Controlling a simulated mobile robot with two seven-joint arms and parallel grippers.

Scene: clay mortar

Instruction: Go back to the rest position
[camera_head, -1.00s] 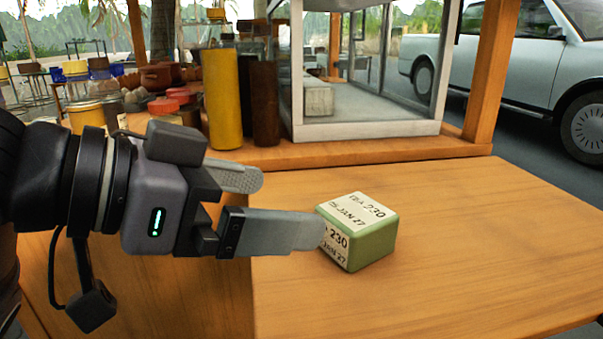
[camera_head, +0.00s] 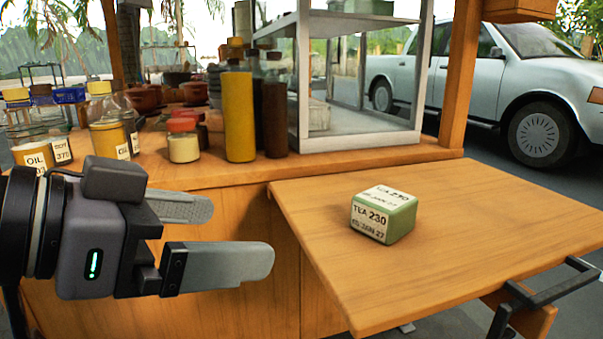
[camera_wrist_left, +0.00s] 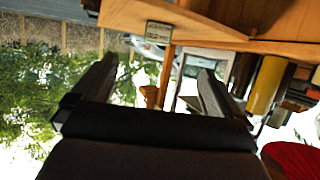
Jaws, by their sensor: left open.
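My left gripper (camera_head: 240,236) comes in from the left in the head view. Its two grey fingers are spread, with nothing between them. It is in front of the cart, left of the wooden shelf (camera_head: 470,240) and apart from it. The green tea box (camera_head: 387,213) with white labels sits on that shelf, to the right of the fingertips with a clear gap. In the left wrist view, both fingers (camera_wrist_left: 160,88) show apart and empty, and the tea box (camera_wrist_left: 158,32) appears small beyond them. My right gripper is not in view.
A glass case (camera_head: 360,130) stands on the cart counter behind the shelf. Yellow (camera_head: 239,117) and brown cylinders, jars (camera_head: 183,140) and oil containers (camera_head: 33,155) crowd the counter at left. A black bracket (camera_head: 540,295) is at the shelf's right edge. A car (camera_head: 500,80) is parked behind.

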